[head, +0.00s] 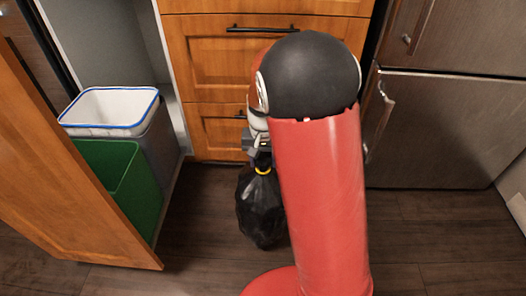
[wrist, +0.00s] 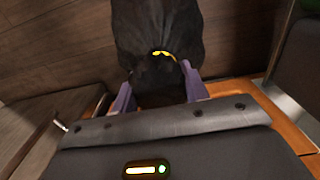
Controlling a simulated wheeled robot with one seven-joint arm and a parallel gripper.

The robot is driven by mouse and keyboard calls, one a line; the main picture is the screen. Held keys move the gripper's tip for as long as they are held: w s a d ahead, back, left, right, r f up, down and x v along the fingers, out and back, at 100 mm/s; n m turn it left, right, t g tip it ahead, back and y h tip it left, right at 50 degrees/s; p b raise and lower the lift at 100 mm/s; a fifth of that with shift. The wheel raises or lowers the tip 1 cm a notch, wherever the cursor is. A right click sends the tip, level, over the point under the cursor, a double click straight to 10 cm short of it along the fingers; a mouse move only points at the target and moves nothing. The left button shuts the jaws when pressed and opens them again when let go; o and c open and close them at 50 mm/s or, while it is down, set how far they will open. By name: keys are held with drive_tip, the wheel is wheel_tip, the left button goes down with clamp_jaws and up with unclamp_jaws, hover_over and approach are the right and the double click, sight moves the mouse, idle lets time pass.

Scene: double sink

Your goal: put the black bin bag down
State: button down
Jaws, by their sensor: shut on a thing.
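The black bin bag (head: 262,207) hangs below my gripper (head: 258,158) in the head view, close to the wooden floor; I cannot tell whether its bottom touches the floor. A yellow tie (head: 262,171) closes its neck. In the wrist view, my gripper (wrist: 157,90) is shut on the neck of the black bin bag (wrist: 155,30), with a purple finger on each side. The yellow tie (wrist: 163,53) shows just beyond the fingers. My own arm hides the right side of the bag in the head view.
An open cabinet door (head: 70,170) stands at the left. Beside it are a green bin (head: 125,180) and a grey bin with a white liner (head: 110,107). Wooden drawers (head: 205,65) are behind, and a steel fridge (head: 450,130) is at the right. Floor (head: 205,235) left of the bag is clear.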

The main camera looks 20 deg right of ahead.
drive_tip(key=shift+f+b, duration=0.5)
drive_tip(key=shift+f, duration=1.85)
drive_tip(key=c, duration=0.7)
unclamp_jaws()
drive_tip(key=shift+c, duration=0.2)
wheel_tip(320, 180, up, 12)
drive_tip(key=p, duration=0.2)
drive_tip(key=shift+p, duration=0.4)
drive_tip(key=s+r+n+t, duration=0.1)
drive_tip(key=s+r+t, duration=0.1)
drive_tip(key=s+r, duration=0.4)
drive_tip(key=s+r+n+t, duration=0.2)
drive_tip(key=s+r, duration=0.4)
drive_tip(key=s, duration=1)
drive_tip(key=shift+n+t, duration=0.3)
drive_tip(key=shift+t, duration=0.5)
